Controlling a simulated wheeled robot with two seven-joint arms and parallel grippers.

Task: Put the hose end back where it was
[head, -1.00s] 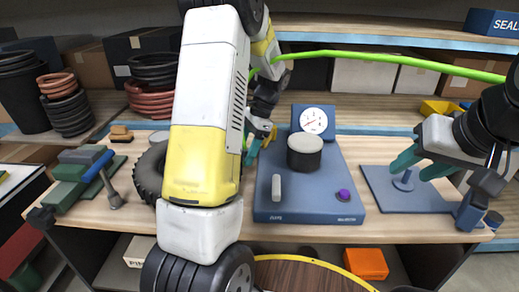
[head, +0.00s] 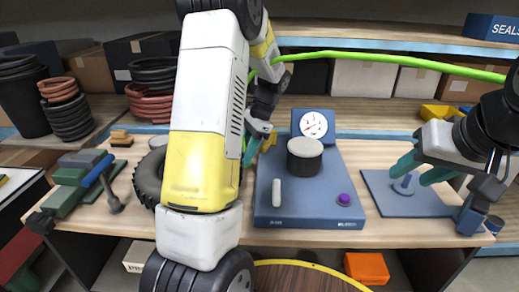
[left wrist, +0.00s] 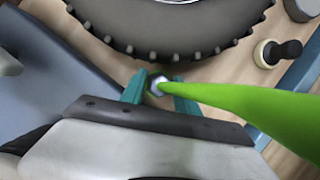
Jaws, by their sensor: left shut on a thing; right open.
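My left gripper (head: 256,146) is shut on the hose end, whose silver tip (left wrist: 157,86) shows between the teal fingers in the left wrist view. The green hose (left wrist: 235,105) runs off to the right there. In the head view the hose (head: 400,62) arches from behind my left arm to the upper right. The gripper is between the black tyre (head: 148,178) and the blue gauge unit (head: 270,205); my arm hides part of it. The tyre also shows ahead of the fingers in the left wrist view (left wrist: 170,35). My right gripper (head: 421,170) is open and empty above a blue plate with a peg (head: 405,183).
The blue unit carries a dial gauge (head: 313,124), a dark cylinder with a pale top (head: 304,155), a grey lever and a purple knob (head: 344,199). A green vise (head: 70,185) stands at the left. Shelves with boxes and stacked rings are behind.

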